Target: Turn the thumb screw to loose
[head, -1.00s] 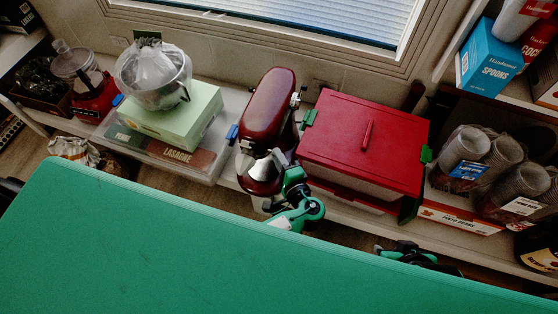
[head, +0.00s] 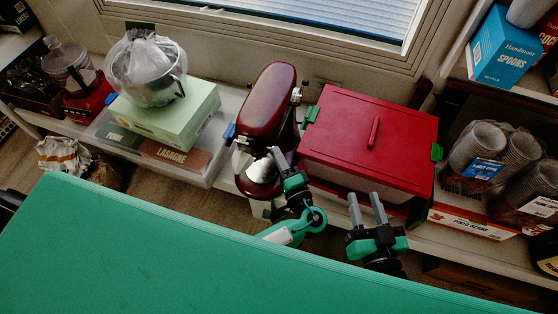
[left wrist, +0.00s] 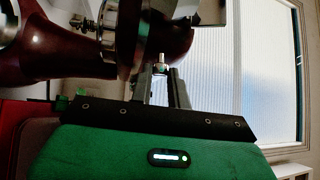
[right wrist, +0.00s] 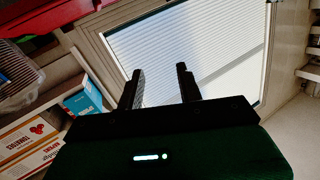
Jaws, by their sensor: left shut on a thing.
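The dark red stand mixer (head: 268,105) stands on the shelf beyond the green surface. Its thumb screw (left wrist: 160,66) shows in the left wrist view as a small metal knob at the mixer's side. My left gripper (left wrist: 160,76) is shut on the knob, with one finger on each side of it. In the head view my left gripper (head: 279,154) is at the front of the mixer head, and the knob is not distinguishable there. My right gripper (head: 366,197) is open and empty in front of the red bin, its fingers pointing up.
A red lidded bin (head: 335,150) stands right of the mixer. Left of it are a green box (head: 165,118) and a bowl in a clear bag (head: 148,70). Bagged cups (head: 490,150) are at right. The green surface (head: 180,250) in front is bare.

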